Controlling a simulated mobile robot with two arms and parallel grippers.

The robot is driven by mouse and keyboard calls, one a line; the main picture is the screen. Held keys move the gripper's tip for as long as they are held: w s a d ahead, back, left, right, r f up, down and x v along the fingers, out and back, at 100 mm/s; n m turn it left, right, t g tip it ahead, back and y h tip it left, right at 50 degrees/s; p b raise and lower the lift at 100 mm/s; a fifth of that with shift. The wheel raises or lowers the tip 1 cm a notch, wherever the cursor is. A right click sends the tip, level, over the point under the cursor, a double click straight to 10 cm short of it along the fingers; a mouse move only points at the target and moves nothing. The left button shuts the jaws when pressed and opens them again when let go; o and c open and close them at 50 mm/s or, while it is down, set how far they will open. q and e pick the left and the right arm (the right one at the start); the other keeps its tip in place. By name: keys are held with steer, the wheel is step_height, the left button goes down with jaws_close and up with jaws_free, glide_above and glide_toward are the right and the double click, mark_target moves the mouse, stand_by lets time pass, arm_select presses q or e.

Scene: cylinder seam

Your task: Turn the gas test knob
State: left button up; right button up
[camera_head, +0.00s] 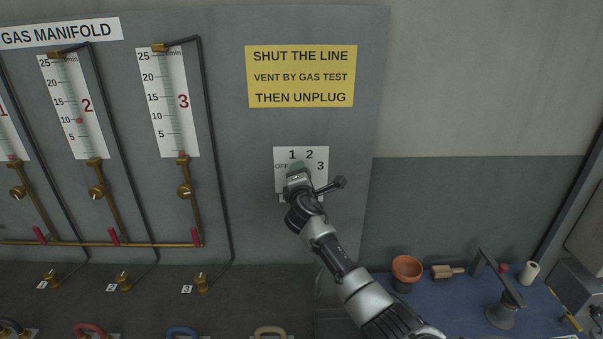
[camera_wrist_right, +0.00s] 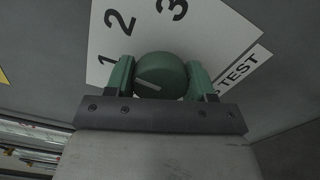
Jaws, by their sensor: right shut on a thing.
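The gas test knob (camera_wrist_right: 162,70) is a round green knob with a pale line on its face. It stands on a white plate (camera_wrist_right: 215,45) marked 1, 2, 3 and TEST in the right wrist view. The line lies toward the left finger, on the side of the 1; I cannot tell which mark it meets. My right gripper (camera_wrist_right: 160,76) is shut on the knob, one green finger on each side. In the head view my right gripper (camera_head: 298,178) covers most of the knob below the plate's numbers (camera_head: 310,154); OFF shows at its left. My left gripper is not in view.
A yellow sign (camera_head: 301,76) hangs above the plate. Left are flow gauges (camera_head: 77,105), brass valves (camera_head: 97,192) and hoses. Below right, a blue bench (camera_head: 440,310) holds an orange pot (camera_head: 407,268), a brush (camera_head: 442,272) and a stand (camera_head: 502,314). Wall right of the plate is clear.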

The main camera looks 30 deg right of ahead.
steer(key=n, duration=0.2)
steer(key=shift+n+p, duration=0.35)
steer(key=shift+n, duration=0.05)
steer(key=shift+f+n, duration=0.1)
steer(key=shift+n, duration=1.4)
steer(key=o, duration=0.9)
steer(key=shift+o, duration=0.2)
steer(key=b+v, duration=0.2)
steer(key=v, duration=0.9)
steer(key=shift+b, duration=0.35)
steer(key=shift+f, duration=0.1)
